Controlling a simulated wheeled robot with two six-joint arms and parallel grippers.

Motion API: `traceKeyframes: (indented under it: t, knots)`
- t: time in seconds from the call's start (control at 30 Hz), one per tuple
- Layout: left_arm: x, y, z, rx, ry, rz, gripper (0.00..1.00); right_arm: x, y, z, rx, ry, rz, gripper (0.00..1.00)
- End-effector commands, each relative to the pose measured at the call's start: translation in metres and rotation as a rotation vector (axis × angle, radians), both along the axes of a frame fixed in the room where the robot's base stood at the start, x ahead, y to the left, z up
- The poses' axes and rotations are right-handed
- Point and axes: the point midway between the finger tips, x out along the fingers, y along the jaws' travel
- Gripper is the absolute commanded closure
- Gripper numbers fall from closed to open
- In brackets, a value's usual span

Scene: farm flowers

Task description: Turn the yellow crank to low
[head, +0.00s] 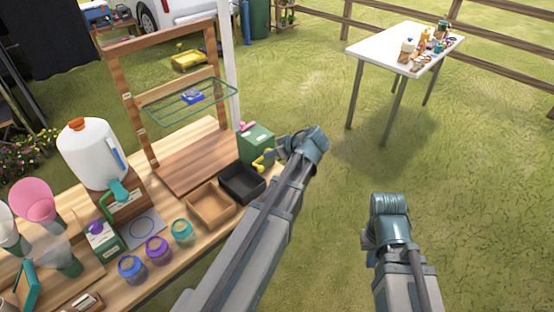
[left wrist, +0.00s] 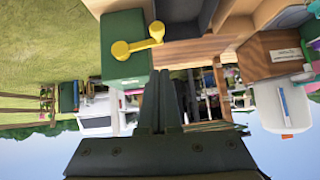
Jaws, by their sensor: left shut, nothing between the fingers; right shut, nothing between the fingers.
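The yellow crank (head: 263,161) sits on the side of a green box (head: 255,143) at the far right end of the wooden bench. In the left wrist view, which is upside down, the crank (left wrist: 138,45) shows two round knobs joined by a bar against the green box (left wrist: 125,75). My left gripper (head: 284,151) is shut and empty, close beside the crank. Its closed fingers (left wrist: 162,80) appear just below the crank in the wrist picture; I cannot tell if they touch. My right gripper (head: 390,208) is shut and empty over the grass, away from the bench.
A black tray (head: 242,183) and a brown tray (head: 211,206) lie beside the green box. Several jars, a white dispenser (head: 92,155) and a wooden rack (head: 127,98) stand on the bench. A white table (head: 385,45) stands farther back. Grass between is open.

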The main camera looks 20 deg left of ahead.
Motion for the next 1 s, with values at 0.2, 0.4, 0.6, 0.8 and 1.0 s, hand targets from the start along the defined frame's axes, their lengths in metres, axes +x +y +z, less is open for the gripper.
traceKeyframes:
  t: [0.2,0.4,0.6,0.8,1.0]
  knots:
    - [0.007,0.024,-0.037,0.000,0.000,-0.001,1.00,0.000,0.000,-0.037,0.000,0.000,0.000,1.00]
    - [0.006,0.025,-0.054,0.000,0.000,-0.001,1.00,0.000,0.000,-0.054,0.000,0.000,0.000,1.00]
    - [0.006,0.026,-0.061,0.000,0.000,-0.001,1.00,0.000,0.000,-0.061,0.000,0.000,0.000,1.00]
    - [0.005,0.026,-0.061,0.000,-0.001,-0.001,1.00,0.000,0.000,-0.061,0.000,0.000,0.000,1.00]
    - [0.005,0.026,-0.061,0.000,-0.001,-0.001,1.00,0.000,0.000,-0.061,0.000,0.000,0.000,1.00]
